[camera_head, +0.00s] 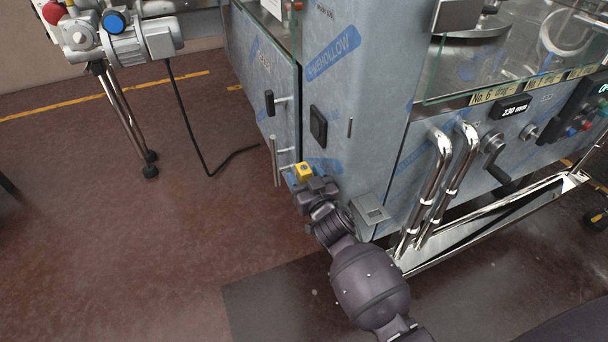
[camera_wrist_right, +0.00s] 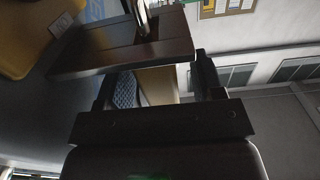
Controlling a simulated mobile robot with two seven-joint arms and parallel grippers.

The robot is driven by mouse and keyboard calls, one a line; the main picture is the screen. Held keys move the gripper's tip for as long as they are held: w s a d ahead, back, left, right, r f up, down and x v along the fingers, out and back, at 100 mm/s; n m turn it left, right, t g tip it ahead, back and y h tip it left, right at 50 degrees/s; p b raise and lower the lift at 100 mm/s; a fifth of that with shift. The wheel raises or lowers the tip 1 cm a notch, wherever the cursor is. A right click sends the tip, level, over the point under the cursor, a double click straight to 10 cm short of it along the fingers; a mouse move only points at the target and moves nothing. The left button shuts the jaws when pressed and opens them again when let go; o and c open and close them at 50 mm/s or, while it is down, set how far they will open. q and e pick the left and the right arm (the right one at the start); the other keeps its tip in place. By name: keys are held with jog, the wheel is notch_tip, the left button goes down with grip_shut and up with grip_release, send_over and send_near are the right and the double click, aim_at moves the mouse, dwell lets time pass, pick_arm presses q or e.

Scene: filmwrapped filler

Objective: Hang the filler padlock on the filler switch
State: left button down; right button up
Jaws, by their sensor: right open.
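A yellow box-shaped unit (camera_head: 303,170), apparently the filler switch, sits low on the steel cabinet near its corner. It also shows at the upper left of the right wrist view (camera_wrist_right: 22,38). My right gripper (camera_head: 314,186) is open just in front of and below it. My left gripper is not in view.
The filler's steel cabinet (camera_head: 362,110) has blue film strips, a black handle (camera_head: 270,103) and a black square fitting (camera_head: 318,126). Bent chrome pipes (camera_head: 430,190) stand to the right of my arm. The brown floor at the left (camera_head: 130,240) is largely clear.

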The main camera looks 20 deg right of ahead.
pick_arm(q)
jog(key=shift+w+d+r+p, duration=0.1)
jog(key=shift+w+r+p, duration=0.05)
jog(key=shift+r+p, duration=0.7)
pick_arm(e)
jog(key=s, duration=1)
jog(key=shift+s+d, duration=0.15)
pick_arm(q)
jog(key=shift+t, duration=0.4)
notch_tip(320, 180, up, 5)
jog(key=p, duration=0.5)
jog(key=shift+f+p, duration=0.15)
jog(key=shift+p, duration=0.15)
pick_arm(e)
jog(key=s+d+f+g, duration=0.1)
jog(key=s+d+g, duration=0.2)
jog(key=s, duration=1)
jog(key=s+d+f+g, duration=0.2)
jog(key=s+d+g, duration=0.1)
jog(key=s, duration=1)
jog(key=shift+s+d+f+n+g+h, duration=0.15)
jog(key=shift+s+d+n+g+h, duration=0.15)
jog(key=shift+s+d+n+g, duration=0.15)
